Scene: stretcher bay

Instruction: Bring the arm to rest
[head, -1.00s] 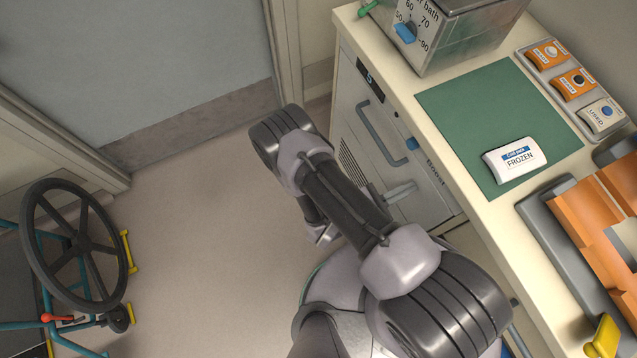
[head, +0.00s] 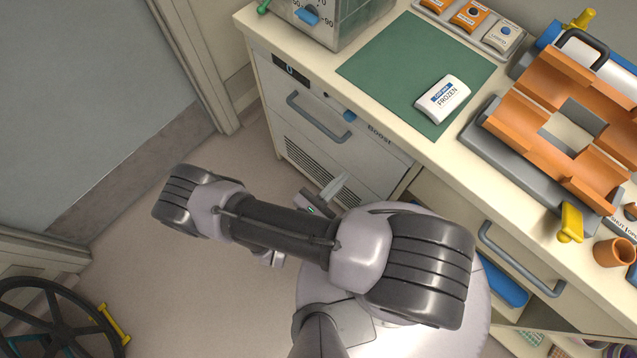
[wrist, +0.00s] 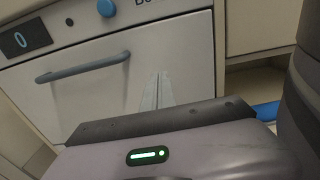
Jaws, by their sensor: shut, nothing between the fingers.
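My arm is folded over the floor in front of the counter, its elbow out to the left. My gripper (head: 342,181) shows beyond the arm in the head view, with its pale fingers together and nothing between them. It is in the air in front of the white drawer unit under the counter (head: 335,140). In the wrist view the closed fingers (wrist: 158,80) stand up against the unit's front, below its grey handle (wrist: 82,68). Whether they touch it I cannot tell; they look apart.
A white "FROZEN" cold pack (head: 442,99) lies on a green mat (head: 400,62) on the counter (head: 330,73). A water bath (head: 335,15) stands behind. An orange splint-like holder (head: 530,105) is at right. A wheel (head: 50,310) stands at lower left. Floor between is clear.

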